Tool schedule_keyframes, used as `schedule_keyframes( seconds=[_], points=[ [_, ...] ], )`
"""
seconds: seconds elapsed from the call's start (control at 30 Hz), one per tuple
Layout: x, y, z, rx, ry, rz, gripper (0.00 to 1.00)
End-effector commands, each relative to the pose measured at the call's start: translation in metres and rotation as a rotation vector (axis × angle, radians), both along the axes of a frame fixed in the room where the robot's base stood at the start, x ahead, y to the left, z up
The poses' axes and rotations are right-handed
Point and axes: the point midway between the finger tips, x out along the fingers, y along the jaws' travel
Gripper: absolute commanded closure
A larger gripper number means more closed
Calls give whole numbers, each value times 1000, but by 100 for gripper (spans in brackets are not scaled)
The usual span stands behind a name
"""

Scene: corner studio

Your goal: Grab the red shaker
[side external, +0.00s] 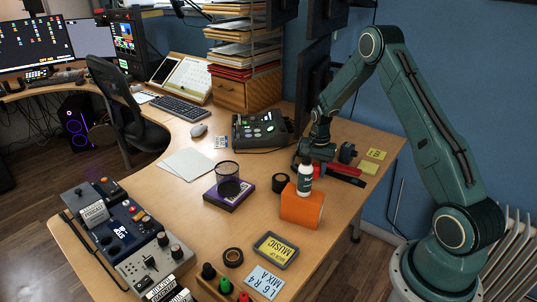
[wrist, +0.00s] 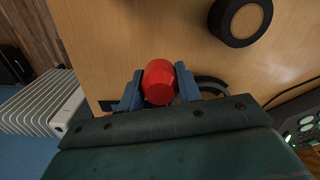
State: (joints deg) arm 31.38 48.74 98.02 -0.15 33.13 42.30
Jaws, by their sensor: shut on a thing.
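The red shaker (wrist: 158,78) sits between the two blue-grey fingers of my gripper (wrist: 159,88) in the wrist view. The fingers press on its sides, so my gripper is shut on it. In the side view my gripper (side external: 313,158) is low over the right part of the desk. Only a small red patch of the shaker (side external: 316,171) shows there, below the gripper and behind a white bottle. Whether its base touches the desk is hidden.
The white bottle (side external: 304,183) with a dark cap stands on an orange block (side external: 301,209), just in front of my gripper. A black tape roll (side external: 280,183) lies left of it. A dark console (side external: 260,131) is behind left. Yellow notes (side external: 376,154) lie right.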

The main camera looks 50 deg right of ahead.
Motion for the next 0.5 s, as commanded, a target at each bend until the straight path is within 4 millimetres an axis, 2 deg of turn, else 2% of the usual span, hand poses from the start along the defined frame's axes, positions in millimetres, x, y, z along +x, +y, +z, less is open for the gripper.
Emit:
schedule_keyframes(
  seconds=[0.03,0.3,0.5],
  points=[
    [1,-1,12,-3,-5,0,88],
    [1,-1,71,-3,-5,0,88],
    [0,0,107,-1,-3,0,88]
  ],
)
